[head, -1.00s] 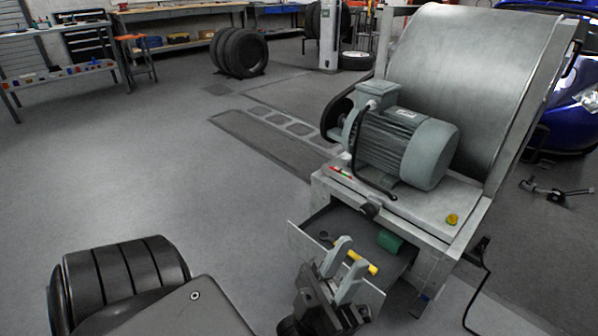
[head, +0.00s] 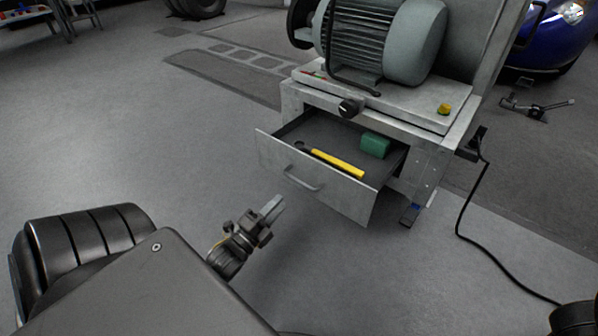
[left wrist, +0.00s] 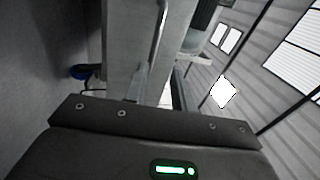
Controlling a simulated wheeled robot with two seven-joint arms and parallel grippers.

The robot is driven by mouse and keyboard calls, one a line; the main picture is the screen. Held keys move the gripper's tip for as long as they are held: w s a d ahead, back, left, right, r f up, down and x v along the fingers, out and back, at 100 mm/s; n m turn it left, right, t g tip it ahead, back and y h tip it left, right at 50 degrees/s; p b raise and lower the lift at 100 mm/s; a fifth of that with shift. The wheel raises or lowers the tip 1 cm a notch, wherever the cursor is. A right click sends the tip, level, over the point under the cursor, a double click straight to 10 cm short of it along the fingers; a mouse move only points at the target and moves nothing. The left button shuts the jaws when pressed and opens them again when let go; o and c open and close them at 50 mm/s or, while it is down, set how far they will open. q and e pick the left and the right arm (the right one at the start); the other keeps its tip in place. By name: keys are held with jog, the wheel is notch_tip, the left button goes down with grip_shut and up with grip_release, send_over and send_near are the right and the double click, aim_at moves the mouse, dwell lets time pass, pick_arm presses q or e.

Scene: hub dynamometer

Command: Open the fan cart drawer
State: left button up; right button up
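The fan cart drawer (head: 275,160) stands pulled out from under the cart's top in the head view. Its grey front carries a bar handle (head: 303,180). A yellow-handled tool (head: 338,164) and a green block (head: 375,145) lie inside. My left gripper (head: 274,207) is in front of the drawer, below and left of the handle, apart from it and empty. In the left wrist view the handle (left wrist: 160,35) shows beyond the fingers, which are spread with a gap between them. My right gripper is not in view.
The cart (head: 440,125) carries a grey motor (head: 385,40), a black knob (head: 348,107) and a yellow button (head: 444,109). A black cable (head: 460,215) trails on the floor to the right. The floor left of the drawer is clear.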

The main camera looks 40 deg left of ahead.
aim_at(298, 180)
pick_arm(q)
jog(key=b+x, duration=0.1)
jog(key=x, duration=0.2)
jog(key=b+x, duration=0.2)
jog(key=x, duration=0.2)
jog(key=a+f+b+x, duration=0.1)
jog(key=b+x, duration=0.1)
jog(key=x, duration=0.1)
jog(key=shift+w+f, duration=0.1)
jog(key=shift+w, duration=0.3)
jog(key=shift+c, duration=0.4)
grip_shut()
